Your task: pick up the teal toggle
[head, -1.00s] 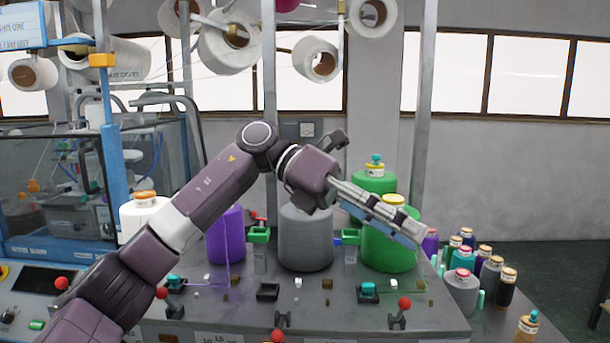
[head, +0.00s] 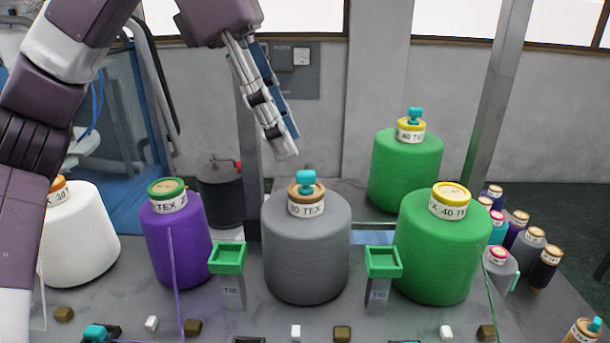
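A teal toggle (head: 307,179) stands on the brown cap of the grey yarn cone (head: 305,255) in the middle. Another teal toggle (head: 415,116) stands on the yellow cap of the rear green cone (head: 405,172), and a further teal piece (head: 95,333) shows at the bottom left. My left gripper (head: 288,146) points down, its fingertips just above and left of the grey cone's toggle in the picture. Its fingers show nearly edge-on, so the gap between them is unclear. No held object shows. My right gripper is not in view.
A purple cone (head: 177,245) and a white cone (head: 80,240) stand left of the grey one; a front green cone (head: 436,255) stands right. Green-topped posts (head: 228,260) and (head: 383,264) flank the grey cone. Small spools (head: 535,245) crowd the right.

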